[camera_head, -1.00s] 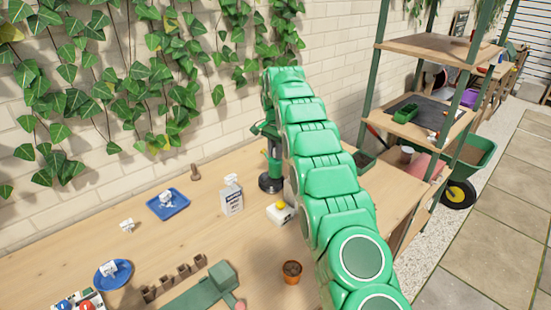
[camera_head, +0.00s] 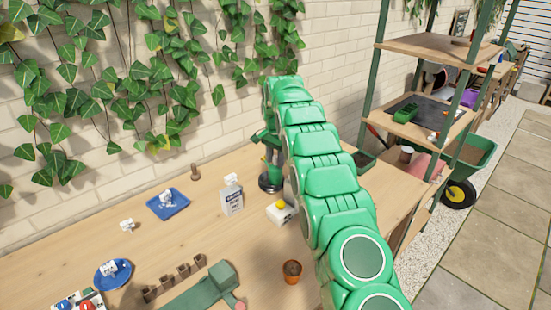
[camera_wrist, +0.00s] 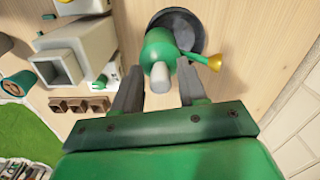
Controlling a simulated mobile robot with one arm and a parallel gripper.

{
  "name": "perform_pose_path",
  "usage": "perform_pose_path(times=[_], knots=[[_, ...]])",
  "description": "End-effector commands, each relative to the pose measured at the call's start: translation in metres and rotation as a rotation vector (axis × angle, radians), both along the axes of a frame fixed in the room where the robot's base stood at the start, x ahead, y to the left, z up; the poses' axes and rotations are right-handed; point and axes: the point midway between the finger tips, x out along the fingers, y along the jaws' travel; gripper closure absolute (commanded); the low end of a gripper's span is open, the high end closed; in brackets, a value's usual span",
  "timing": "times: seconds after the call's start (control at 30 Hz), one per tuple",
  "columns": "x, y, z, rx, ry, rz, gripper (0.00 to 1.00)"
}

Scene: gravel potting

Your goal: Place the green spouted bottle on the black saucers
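The green spouted bottle (camera_wrist: 158,48), with a pale cap and a brass-coloured spout tip, is over the black saucers (camera_wrist: 200,42) in the wrist view. In the head view the bottle (camera_head: 273,157) shows partly beside my arm, above the saucers (camera_head: 269,187) at the back of the bench. My gripper (camera_wrist: 159,68) has one finger on each side of the bottle. The fingers are spread about the bottle's width, and whether they press on it is not clear. The bottle's base is hidden, so contact with the saucers cannot be told.
Blue trays (camera_head: 178,208), an orange pot (camera_head: 292,272) and a wooden peg (camera_head: 195,173) are also on the bench. The brick wall is close behind.

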Motion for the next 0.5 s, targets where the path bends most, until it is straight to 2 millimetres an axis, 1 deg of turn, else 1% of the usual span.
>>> perform_pose_path(times=[0.3, 0.5], knots=[[0.0000, 0.0000, 0.0001, 0.000, 0.000, 0.000, 0.52], [0.0005, 0.0002, 0.0073, 0.000, -0.001, 0.000, 0.52]])
